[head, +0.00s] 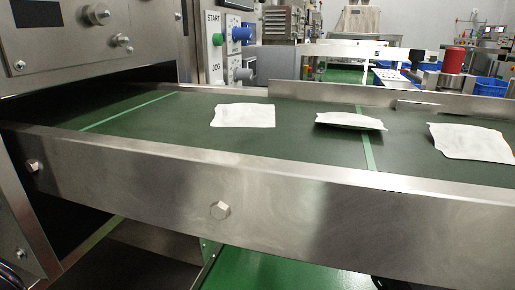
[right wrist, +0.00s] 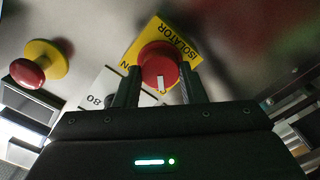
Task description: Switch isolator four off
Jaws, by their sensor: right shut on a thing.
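In the right wrist view a red rotary isolator knob (right wrist: 158,62) sits on a yellow plate (right wrist: 186,45) marked "ISOLATOR", seen upside down. A short white mark on the knob points down in the picture. My right gripper (right wrist: 161,84) is shut on the knob, with one dark finger on each side. The isolator's number is hidden or not readable. The head view shows neither the isolator nor my grippers.
In the head view a green conveyor (head: 290,138) carries white packets (head: 244,115) behind a steel side rail (head: 130,165).

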